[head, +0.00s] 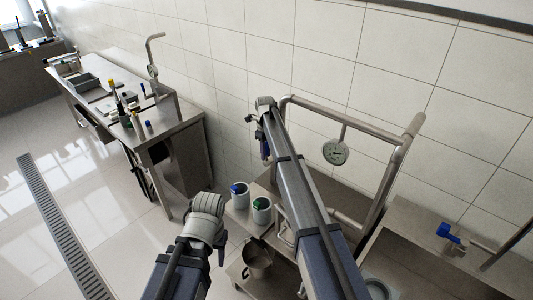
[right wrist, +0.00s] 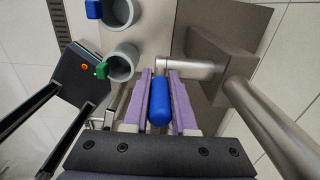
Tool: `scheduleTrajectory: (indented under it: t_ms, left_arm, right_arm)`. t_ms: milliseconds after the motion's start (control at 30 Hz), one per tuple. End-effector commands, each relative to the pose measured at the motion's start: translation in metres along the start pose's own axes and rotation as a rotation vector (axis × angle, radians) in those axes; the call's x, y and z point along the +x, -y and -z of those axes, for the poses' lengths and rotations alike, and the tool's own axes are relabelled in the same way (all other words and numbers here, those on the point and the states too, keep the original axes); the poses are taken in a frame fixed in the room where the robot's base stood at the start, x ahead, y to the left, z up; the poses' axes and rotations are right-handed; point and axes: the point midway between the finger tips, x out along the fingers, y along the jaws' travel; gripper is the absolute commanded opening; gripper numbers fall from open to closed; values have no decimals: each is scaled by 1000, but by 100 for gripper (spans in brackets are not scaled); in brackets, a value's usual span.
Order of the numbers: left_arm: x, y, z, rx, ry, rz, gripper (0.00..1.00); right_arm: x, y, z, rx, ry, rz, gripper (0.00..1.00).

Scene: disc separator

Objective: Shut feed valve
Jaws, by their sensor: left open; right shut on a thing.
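In the right wrist view, the purple fingers of my right gripper (right wrist: 160,78) stand on both sides of a blue valve handle (right wrist: 159,103) and are shut on it. The handle lies lengthwise between the fingers, close to a metal pipe (right wrist: 190,69). In the head view, my right arm reaches up across the bench, and its gripper is mostly hidden. My left gripper (head: 221,248) is low in the head view, left of the right arm; its fingers are hard to make out, and it holds nothing that I can see.
Two grey cups stand left of my right arm, one with a blue item (head: 239,188) and one with a green item (head: 262,203). A metal pot (head: 257,262) is below them. A pipe frame with a gauge (head: 335,152) is behind. Another blue handle (head: 447,232) is at right.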

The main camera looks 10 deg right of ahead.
Motion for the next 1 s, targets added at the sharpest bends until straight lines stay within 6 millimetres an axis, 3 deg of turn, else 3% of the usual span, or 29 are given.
scheduleTrajectory:
  t_ms: [433,467,700,1000]
  left_arm:
    - [1,0,0,0,0,0,50]
    - [1,0,0,0,0,0,50]
    - [0,0,0,0,0,0,50]
    - [-1,0,0,0,0,0,50]
  right_arm:
    - [0,-2,0,-1,-9,-1,0]
    - [0,-2,0,-1,-9,-1,28]
    - [0,-1,0,0,-8,-1,55]
    - [-1,-1,0,0,-7,0,55]
